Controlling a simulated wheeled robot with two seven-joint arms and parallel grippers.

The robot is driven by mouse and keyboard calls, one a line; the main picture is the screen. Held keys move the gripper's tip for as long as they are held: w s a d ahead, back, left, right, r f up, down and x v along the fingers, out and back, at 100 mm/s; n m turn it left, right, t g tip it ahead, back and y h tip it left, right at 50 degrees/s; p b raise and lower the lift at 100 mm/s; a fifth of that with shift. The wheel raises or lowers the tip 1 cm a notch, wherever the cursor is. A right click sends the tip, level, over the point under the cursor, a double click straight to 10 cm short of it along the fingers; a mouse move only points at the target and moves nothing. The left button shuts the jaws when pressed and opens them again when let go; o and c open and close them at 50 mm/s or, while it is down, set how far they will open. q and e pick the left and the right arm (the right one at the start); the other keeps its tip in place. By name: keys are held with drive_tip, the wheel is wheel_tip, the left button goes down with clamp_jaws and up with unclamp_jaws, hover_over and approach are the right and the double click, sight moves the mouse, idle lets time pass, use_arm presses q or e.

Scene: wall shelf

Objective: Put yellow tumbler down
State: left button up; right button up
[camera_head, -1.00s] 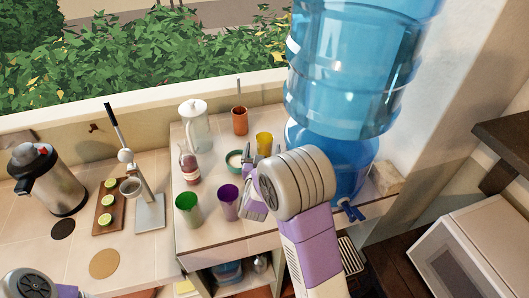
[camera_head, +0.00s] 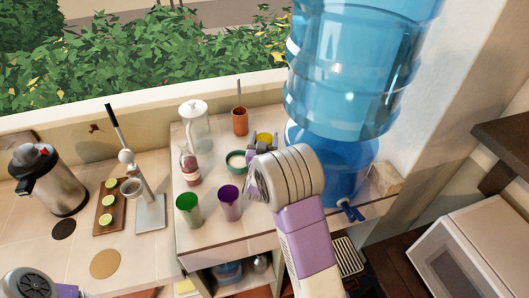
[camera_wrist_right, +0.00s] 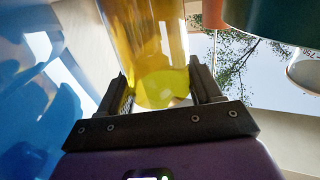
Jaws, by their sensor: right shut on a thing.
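The yellow tumbler (camera_head: 265,137) stands at the back of the white counter, left of the big blue water bottle; my right arm hides most of it in the head view. In the right wrist view the clear yellow tumbler (camera_wrist_right: 152,50) sits between the two dark fingers. My right gripper (camera_head: 262,148) is shut on it; it also shows in the wrist view (camera_wrist_right: 163,92). I cannot tell whether the tumbler's base touches the counter. My left arm shows only at the lower left corner of the head view, and its gripper is not in view.
The blue water bottle (camera_head: 350,70) is close on the right.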

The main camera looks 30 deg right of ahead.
drive_tip(key=c, duration=0.7)
drive_tip(key=shift+r, duration=0.15)
